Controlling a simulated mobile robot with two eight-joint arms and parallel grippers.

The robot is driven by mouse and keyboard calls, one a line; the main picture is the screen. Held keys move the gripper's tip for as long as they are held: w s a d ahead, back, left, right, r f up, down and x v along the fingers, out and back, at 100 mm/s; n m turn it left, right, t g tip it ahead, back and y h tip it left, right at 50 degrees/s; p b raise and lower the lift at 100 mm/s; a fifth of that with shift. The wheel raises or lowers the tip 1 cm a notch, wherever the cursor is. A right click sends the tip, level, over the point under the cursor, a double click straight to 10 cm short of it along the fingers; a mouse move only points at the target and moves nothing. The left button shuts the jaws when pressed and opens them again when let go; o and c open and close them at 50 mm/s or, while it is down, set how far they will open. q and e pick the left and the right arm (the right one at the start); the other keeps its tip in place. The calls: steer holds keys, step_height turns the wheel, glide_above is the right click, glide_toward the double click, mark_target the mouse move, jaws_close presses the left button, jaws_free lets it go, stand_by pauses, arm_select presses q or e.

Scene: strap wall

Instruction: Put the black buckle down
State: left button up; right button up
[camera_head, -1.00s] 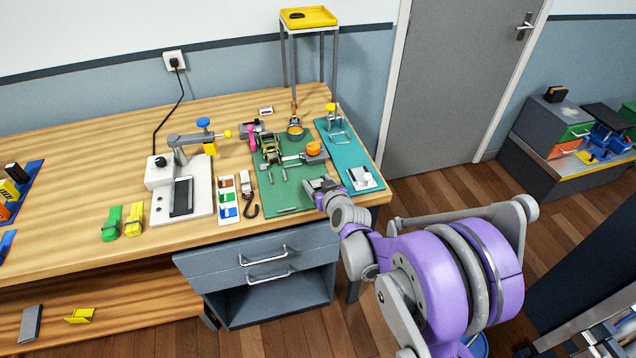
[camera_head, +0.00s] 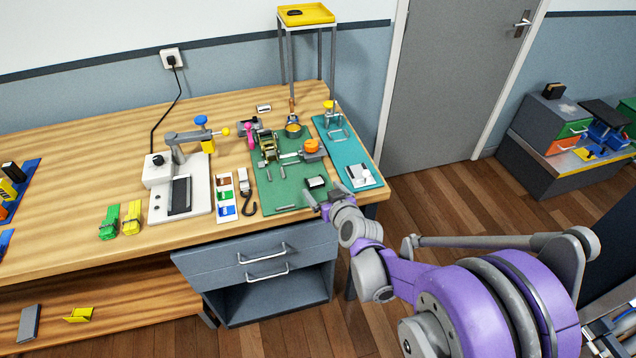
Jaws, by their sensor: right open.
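A small black buckle (camera_head: 316,183) with a pale edge lies on the green mat (camera_head: 285,197), near the mat's right edge. My right gripper (camera_head: 316,199) is just in front of it, at the table's front edge. The jaws are open and look apart from the buckle, though the gap is small in this view. My left gripper is not in view.
Right of the mat is a teal board (camera_head: 335,150) with a white block (camera_head: 359,175). A vise-like tool (camera_head: 268,148) and an orange knob (camera_head: 311,146) stand behind the buckle. A white card (camera_head: 226,198) and a white press (camera_head: 181,196) are to the left.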

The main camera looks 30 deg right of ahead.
steer(key=s+a+n+g+y, duration=0.1)
steer(key=s+a+g, duration=0.2)
steer(key=s+a, duration=0.3)
steer(key=s+a+n+g+y, duration=0.1)
steer(key=s+a+g+y, duration=0.1)
steer(key=s+a, duration=0.5)
steer(key=s+g, duration=0.1)
steer(key=s, duration=0.4)
steer(key=shift+s+a+f, duration=0.15)
steer(key=shift+a+f, duration=0.15)
steer(key=shift+o, duration=0.2)
steer(key=s+f+g, duration=0.1)
steer(key=s+g, duration=0.1)
steer(key=s, duration=0.4)
steer(key=shift+s+h, duration=0.3)
steer(key=shift+h, duration=0.1)
steer(key=m+t+h, duration=0.2)
steer(key=t, duration=0.6)
glide_toward(314, 178)
steer(key=x, duration=0.3)
steer(key=shift+a+f, duration=0.1)
steer(key=shift+f, duration=0.05)
steer(key=shift+x, duration=2.75)
